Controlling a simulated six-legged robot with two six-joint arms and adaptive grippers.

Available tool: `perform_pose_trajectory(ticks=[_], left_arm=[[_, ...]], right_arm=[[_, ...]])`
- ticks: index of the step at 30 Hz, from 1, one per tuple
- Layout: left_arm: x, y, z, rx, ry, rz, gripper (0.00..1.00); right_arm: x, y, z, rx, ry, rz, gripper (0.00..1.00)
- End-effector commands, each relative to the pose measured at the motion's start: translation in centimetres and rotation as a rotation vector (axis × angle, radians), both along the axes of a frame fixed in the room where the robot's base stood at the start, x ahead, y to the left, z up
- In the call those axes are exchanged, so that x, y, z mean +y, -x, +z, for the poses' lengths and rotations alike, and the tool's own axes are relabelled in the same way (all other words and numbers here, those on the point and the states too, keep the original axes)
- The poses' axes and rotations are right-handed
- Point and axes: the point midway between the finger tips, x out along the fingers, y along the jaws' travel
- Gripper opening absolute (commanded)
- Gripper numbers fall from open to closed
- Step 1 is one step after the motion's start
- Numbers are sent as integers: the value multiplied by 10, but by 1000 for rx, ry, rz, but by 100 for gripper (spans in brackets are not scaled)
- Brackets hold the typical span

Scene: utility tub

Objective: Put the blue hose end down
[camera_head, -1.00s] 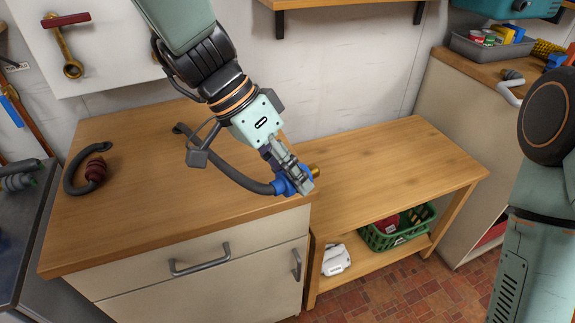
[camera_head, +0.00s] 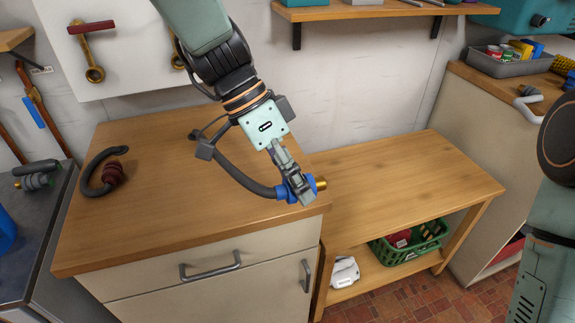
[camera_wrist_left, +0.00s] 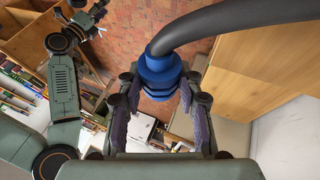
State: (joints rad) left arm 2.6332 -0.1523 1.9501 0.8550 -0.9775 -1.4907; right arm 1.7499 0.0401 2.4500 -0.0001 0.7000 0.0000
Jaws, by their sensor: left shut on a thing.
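The blue hose end (camera_head: 283,191) has a brass tip and a dark grey hose (camera_head: 238,174) that runs back over the wooden cabinet top (camera_head: 150,215). My left gripper (camera_head: 300,191) is shut on the blue hose end at the right edge of that top. In the left wrist view the blue hose end (camera_wrist_left: 160,72) sits between the fingers of my left gripper (camera_wrist_left: 160,108), with the hose curving up to the right. Whether it touches the wood is unclear. My right arm shows at the right edge, but its gripper is out of the head view.
A lower wooden bench (camera_head: 410,180) at the right is clear on top. A green basket (camera_head: 410,251) and a white item (camera_head: 344,271) sit on its lower shelf.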

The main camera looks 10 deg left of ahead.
Motion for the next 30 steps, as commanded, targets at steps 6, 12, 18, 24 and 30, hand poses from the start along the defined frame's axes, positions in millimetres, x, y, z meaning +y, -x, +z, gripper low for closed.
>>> perform_pose_trajectory(ticks=[6,12,18,24,30], left_arm=[[-13,-13,-26,1,-2,-272,3],[-22,-23,-45,-1,-1,-480,3],[-27,-28,-55,-3,-1,-600,3],[-29,-29,-57,-2,0,-630,3],[-22,-35,-56,-3,3,-526,3]], right_arm=[[0,0,0,0,0,0,40],[0,0,0,0,0,0,40],[0,0,0,0,0,0,40],[0,0,0,0,0,0,40],[0,0,0,0,0,0,40]])
